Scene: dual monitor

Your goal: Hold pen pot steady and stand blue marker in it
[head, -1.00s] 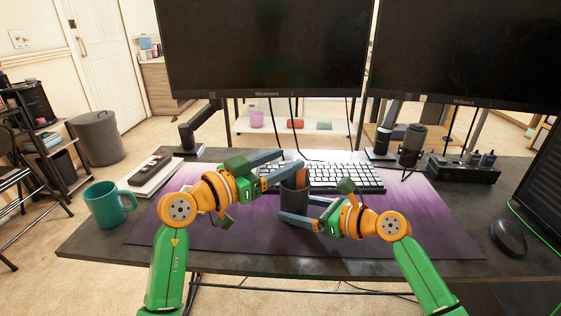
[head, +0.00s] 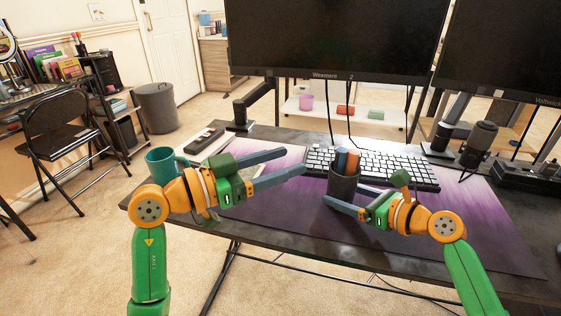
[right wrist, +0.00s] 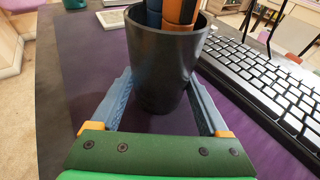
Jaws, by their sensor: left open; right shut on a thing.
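The dark pen pot (head: 344,185) stands upright on the purple desk mat, in front of the keyboard. The blue marker (head: 341,160) stands in it beside an orange item (head: 353,161). Both also show in the pot in the right wrist view, the blue marker (right wrist: 153,13) left of the orange item (right wrist: 180,13); their lower parts are hidden by the pot. My right gripper (head: 345,195) is shut on the pot, one finger on each side. My left gripper (head: 294,162) is open and empty, left of the pot and apart from it.
The keyboard (head: 400,172) lies just behind the pot. A teal mug (head: 163,161) stands at the desk's left end, near my left arm. A remote on a pale book (head: 207,142) lies behind it. The mat (head: 300,228) is clear in front.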

